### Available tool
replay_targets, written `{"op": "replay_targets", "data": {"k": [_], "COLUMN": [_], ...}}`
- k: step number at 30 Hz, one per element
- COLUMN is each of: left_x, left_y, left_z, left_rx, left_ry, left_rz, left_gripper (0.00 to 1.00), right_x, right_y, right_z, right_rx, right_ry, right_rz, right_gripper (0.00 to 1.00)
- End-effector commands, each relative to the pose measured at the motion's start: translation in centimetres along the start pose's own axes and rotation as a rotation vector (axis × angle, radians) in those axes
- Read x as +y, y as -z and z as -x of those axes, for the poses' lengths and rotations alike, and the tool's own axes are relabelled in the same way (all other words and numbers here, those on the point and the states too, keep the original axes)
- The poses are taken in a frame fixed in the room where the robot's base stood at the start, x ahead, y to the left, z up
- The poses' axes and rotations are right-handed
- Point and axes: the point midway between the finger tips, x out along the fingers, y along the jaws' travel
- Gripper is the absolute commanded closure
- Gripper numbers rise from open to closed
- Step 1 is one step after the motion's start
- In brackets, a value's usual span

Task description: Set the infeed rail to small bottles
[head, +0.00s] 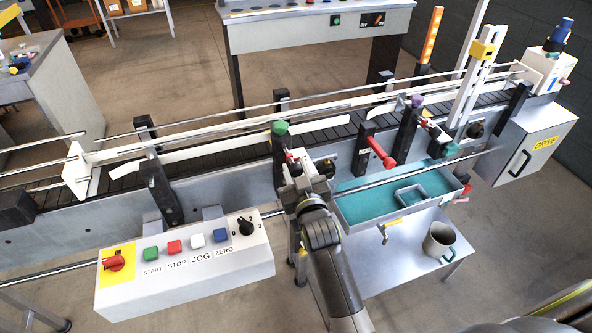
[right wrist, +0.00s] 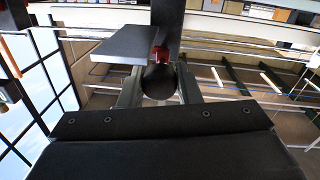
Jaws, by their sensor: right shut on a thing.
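The infeed rail (head: 215,140) is a long pale bar running along the near side of the dark conveyor belt. A post with a green knob (head: 281,127) on top stands at its right part. My right gripper (head: 303,176) is at this post, below the green knob, beside a small red-tipped part (head: 291,156). In the right wrist view, my gripper's fingers (right wrist: 160,92) are shut around a round dark knob (right wrist: 160,80), with a red part (right wrist: 160,54) just above it. A flat grey plate (right wrist: 128,44) is beside the red part. My left gripper is not in view.
A control box (head: 185,265) with coloured buttons stands in front of the conveyor. A red handle (head: 380,155) and a purple-knobbed post (head: 417,102) are to the right. A teal tray (head: 350,205), a metal mug (head: 438,240) and the DRIVE cabinet (head: 525,140) are at the right.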

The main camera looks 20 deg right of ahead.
Motion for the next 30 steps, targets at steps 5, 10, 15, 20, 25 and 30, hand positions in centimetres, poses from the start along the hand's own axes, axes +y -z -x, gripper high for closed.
{"op": "replay_targets", "data": {"k": [5,10,15,20,25,30], "left_x": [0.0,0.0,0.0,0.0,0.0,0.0], "left_y": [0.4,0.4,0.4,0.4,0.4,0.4], "left_z": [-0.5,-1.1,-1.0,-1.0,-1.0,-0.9], "left_rx": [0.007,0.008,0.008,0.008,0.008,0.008], "left_ry": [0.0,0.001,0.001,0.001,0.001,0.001], "left_rz": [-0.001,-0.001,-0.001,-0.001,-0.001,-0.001], "left_gripper": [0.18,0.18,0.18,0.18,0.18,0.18], "right_x": [0.0,-0.1,-0.1,-0.1,-0.1,-0.1], "right_y": [-0.3,-0.3,-0.2,-0.2,-0.1,-0.1], "right_z": [-0.3,-1.2,-1.2,-1.2,-1.2,-1.2], "right_rx": [-0.003,-0.004,-0.005,-0.005,-0.003,-0.002], "right_ry": [0.001,0.0,0.0,0.0,0.0,0.0], "right_rz": [0.005,0.004,0.003,0.003,0.002,0.002], "right_gripper": [1.0,1.0,1.0,0.54,0.49,0.49]}}
